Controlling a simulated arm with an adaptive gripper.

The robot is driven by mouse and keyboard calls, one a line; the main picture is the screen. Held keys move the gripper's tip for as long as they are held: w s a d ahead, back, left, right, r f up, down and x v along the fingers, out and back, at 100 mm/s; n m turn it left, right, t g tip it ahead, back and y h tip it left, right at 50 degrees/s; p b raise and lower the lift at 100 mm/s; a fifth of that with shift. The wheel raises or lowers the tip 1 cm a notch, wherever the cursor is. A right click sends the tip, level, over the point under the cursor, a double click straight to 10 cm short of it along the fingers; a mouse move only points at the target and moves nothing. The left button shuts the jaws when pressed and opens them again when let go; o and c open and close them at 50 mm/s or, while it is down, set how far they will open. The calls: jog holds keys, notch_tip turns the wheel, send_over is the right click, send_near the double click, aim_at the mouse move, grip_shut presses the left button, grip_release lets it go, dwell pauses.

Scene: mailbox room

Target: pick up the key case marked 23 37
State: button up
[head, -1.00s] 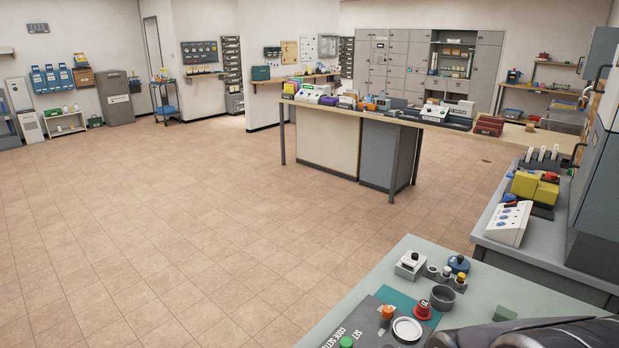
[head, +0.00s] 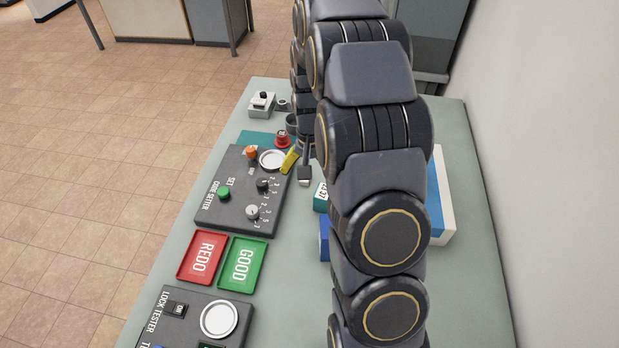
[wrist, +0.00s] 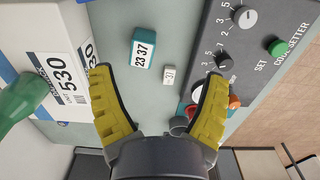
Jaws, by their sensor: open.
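The key case marked 23 37 (wrist: 143,52) is a small teal block with a white label, lying on the grey-green table in the wrist view. In the head view the key case (head: 320,198) shows just left of my arm, which hides part of it. My gripper (wrist: 158,108) is open and empty, its two yellow fingers spread wide. The key case lies ahead of the fingertips, nearer the left finger, not between them. In the head view one yellow finger of my gripper (head: 289,160) shows beyond the key case; the rest is hidden by my arm.
A box labelled 530 (wrist: 28,62) stands left in the wrist view.

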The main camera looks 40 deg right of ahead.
jog(key=shift+m, duration=0.8)
jog(key=d+f, duration=0.2)
jog(key=w+d+f, duration=0.1)
jog(key=d+f, duration=0.1)
jog(key=f, duration=0.1)
jog(key=shift+w+d+f, duration=0.1)
jog(key=shift+d+f, duration=0.2)
jog(key=shift+d, duration=0.05)
jog(key=shift+d+f, duration=0.15)
jog(key=shift+f, duration=1.05)
jog(key=f, duration=0.6)
jog(key=shift+s, duration=0.25)
jog(key=shift+r, duration=0.1)
jog(key=c, duration=1.2)
